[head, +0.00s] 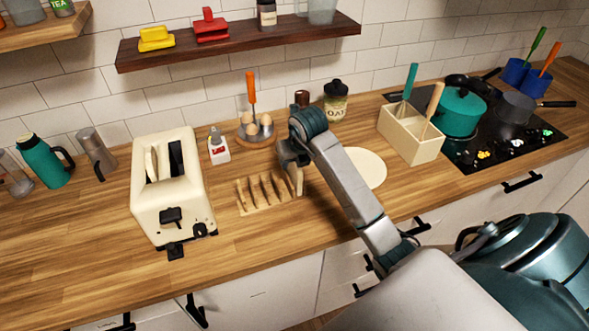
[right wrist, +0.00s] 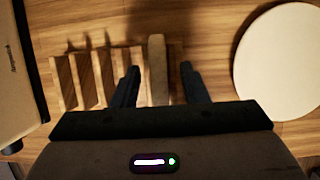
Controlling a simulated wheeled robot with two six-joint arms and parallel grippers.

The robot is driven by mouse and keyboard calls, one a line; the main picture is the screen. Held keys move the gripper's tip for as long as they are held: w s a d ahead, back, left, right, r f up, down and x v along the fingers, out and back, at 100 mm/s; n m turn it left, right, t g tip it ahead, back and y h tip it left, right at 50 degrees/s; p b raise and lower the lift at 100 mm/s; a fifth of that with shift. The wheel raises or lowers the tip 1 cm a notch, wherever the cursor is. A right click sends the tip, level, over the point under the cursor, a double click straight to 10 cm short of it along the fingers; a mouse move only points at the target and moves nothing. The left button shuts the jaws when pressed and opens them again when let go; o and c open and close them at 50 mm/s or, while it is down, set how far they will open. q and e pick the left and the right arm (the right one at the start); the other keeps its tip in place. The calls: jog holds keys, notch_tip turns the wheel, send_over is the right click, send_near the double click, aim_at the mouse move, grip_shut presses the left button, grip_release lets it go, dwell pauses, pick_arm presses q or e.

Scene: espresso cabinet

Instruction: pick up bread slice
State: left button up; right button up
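A tan bread slice (right wrist: 157,68) stands on edge at the right end of a wooden rack (right wrist: 84,77). In the head view the slice (head: 298,181) shows partly below my right gripper (head: 290,160). In the right wrist view the gripper's dark fingers (right wrist: 159,78) are open, one on each side of the slice, with gaps between them and it. The rack (head: 262,205) has several upright slats, and its other slots look empty. My left gripper is not in view.
A cream toaster (head: 170,195) stands left of the rack, with a pale slice-like piece in one slot. A round white plate (head: 367,168) lies right of the rack. An egg holder (head: 257,137) and jar (head: 336,102) stand behind. A wooden shelf (head: 240,40) hangs above.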

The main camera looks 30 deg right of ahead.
jog(key=shift+w+f, duration=0.25)
jog(key=shift+f, duration=0.15)
grip_shut()
jog(key=shift+r, duration=0.15)
